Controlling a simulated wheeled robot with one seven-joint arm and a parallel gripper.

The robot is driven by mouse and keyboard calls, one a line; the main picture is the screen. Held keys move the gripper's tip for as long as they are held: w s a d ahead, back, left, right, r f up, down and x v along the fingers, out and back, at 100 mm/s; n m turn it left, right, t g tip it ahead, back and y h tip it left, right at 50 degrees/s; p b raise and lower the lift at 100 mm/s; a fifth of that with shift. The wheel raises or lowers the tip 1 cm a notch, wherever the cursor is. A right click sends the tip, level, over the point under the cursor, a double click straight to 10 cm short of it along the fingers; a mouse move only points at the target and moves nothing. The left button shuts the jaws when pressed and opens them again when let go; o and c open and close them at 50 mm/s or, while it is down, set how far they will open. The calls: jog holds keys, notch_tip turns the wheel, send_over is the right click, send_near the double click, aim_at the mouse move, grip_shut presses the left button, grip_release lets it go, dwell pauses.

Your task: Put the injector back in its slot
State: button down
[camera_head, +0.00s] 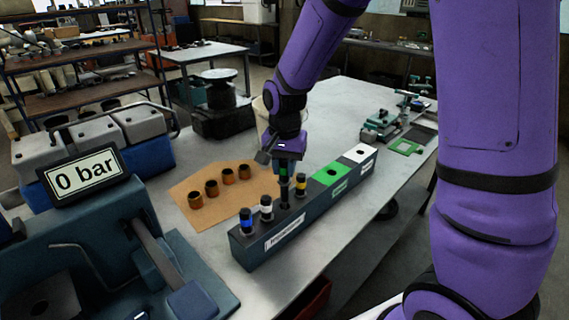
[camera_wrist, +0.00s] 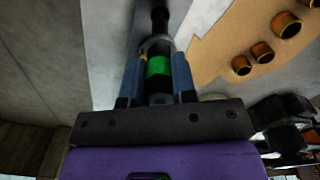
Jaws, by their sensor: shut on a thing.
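My gripper (camera_head: 285,172) is shut on an injector with a green band (camera_wrist: 158,68), which shows between the fingers in the wrist view. In the head view the injector hangs upright with its dark lower end (camera_head: 284,194) at the rack, between the white-banded and yellow-banded injectors. I cannot tell whether its tip is in a hole. The long dark rack (camera_head: 262,246) holds a blue-banded injector (camera_head: 246,222), a white-banded injector (camera_head: 266,208) and a yellow-banded injector (camera_head: 300,184). Its right part has a green square (camera_head: 331,173) and a white square (camera_head: 360,153), each with a dark hole.
A brown mat (camera_head: 185,188) with several copper-coloured cups (camera_head: 212,187) lies left of the rack. A blue test machine with a "0 bar" display (camera_head: 87,175) stands at the left. A green vise (camera_head: 380,125) is at the back right. The steel table (camera_head: 338,100) is clear behind the rack.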

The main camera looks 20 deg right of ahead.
aim_at(285, 180)
jog(key=shift+f, duration=0.85)
dwell(0.3)
jog(key=shift+f, duration=3)
jog(key=shift+c, duration=2.3)
grip_release()
